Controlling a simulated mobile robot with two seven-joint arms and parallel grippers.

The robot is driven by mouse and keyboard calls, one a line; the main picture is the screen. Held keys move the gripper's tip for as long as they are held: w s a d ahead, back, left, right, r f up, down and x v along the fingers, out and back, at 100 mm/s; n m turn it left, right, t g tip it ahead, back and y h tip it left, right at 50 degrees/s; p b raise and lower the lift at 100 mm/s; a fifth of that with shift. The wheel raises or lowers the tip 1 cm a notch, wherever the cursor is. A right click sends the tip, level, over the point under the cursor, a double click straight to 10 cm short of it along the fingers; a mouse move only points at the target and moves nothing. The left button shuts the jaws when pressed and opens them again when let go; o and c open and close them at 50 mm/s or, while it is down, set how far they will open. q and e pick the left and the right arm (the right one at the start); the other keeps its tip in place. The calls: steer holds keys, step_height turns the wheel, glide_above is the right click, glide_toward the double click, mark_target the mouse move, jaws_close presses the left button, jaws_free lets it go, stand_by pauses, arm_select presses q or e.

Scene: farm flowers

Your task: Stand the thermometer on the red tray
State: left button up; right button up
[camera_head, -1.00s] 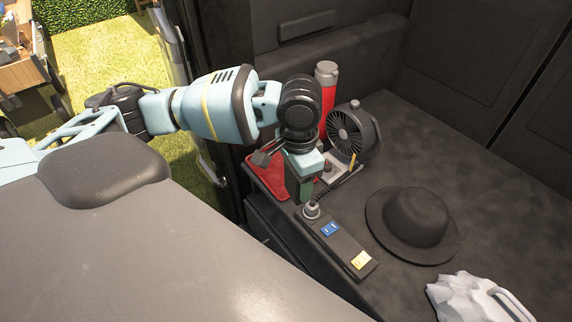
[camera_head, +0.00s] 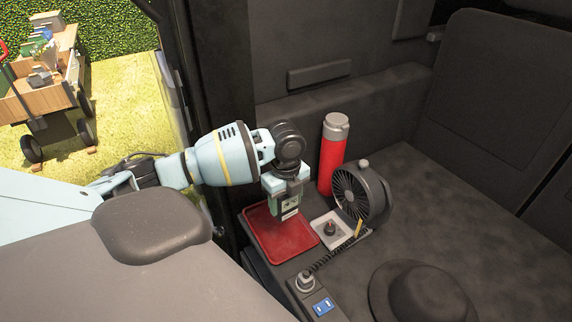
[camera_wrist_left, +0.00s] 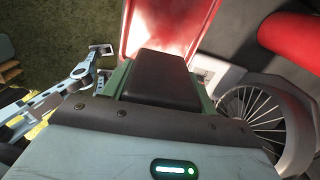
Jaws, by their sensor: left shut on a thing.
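The red tray (camera_head: 266,240) lies on the dark surface, its middle bare. My left gripper (camera_head: 284,190) comes in from the left, over the tray's back right part, pointing down. It is shut on a green thing with a pale face, which I take to be the thermometer (camera_head: 290,209); it hangs roughly upright. Whether its foot touches the tray I cannot tell. In the left wrist view, the thermometer's green edges (camera_wrist_left: 208,103) show beside a dark gripper finger (camera_wrist_left: 160,80), which hides most of it. The red tray (camera_wrist_left: 185,20) is beyond. My right gripper is not in view.
A red flask (camera_head: 332,160) and a black fan (camera_head: 362,195) stand right of the tray. A white-framed switch panel (camera_head: 332,230) is beside the tray's right edge. A dark hat (camera_head: 420,292) lies in front. The surface at the far right is clear.

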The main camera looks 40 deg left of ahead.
mark_target(284, 235)
arm_select(q)
steer(key=shift+w+a+f+m, duration=0.25)
steer(key=shift+a+f+m, duration=0.1)
steer(key=shift+a+m, duration=0.2)
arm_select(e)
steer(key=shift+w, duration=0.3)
